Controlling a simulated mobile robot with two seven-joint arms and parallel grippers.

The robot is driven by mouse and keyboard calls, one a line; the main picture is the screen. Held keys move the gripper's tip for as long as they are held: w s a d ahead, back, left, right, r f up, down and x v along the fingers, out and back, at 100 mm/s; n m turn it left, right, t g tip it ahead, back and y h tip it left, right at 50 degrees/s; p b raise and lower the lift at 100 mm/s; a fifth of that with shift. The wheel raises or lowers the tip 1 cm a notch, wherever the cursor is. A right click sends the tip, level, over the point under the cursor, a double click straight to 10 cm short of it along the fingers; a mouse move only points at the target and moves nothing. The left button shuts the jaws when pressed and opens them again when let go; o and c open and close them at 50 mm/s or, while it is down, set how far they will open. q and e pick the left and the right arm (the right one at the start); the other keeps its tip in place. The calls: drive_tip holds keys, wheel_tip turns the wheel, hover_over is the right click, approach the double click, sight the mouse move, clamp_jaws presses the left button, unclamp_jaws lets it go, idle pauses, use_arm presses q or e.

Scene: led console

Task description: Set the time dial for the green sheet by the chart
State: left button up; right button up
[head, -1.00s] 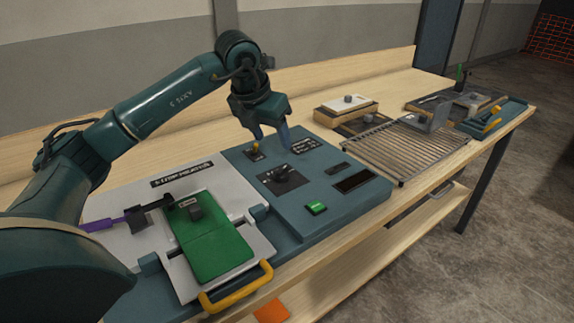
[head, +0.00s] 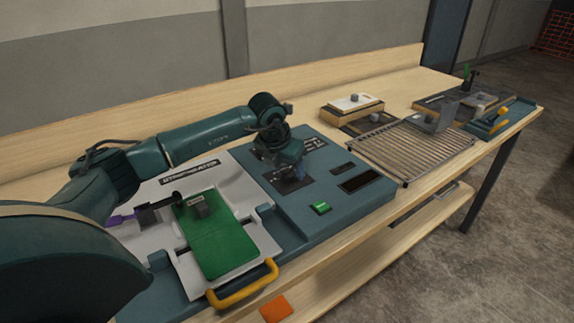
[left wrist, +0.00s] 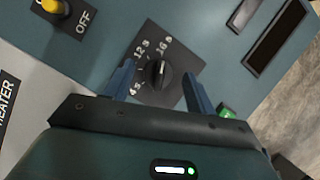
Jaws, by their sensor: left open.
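The time dial (left wrist: 158,72) is a black knob on a dark plate marked 4 s, 12 s and 16 s in the left wrist view. My left gripper (left wrist: 158,88) is open, with one finger on each side of the dial, apart from it. I cannot make out a chart. My right gripper is not in view.
A yellow toggle (left wrist: 54,6) beside OFF and a green button (head: 321,208) are on the console (head: 335,225). A yellow handle (head: 244,287) juts out in front. A wire rack (head: 412,150) stands to the right.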

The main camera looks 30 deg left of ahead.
use_arm(q)
drive_tip(key=shift+c, duration=0.4)
drive_tip(key=c, duration=0.9)
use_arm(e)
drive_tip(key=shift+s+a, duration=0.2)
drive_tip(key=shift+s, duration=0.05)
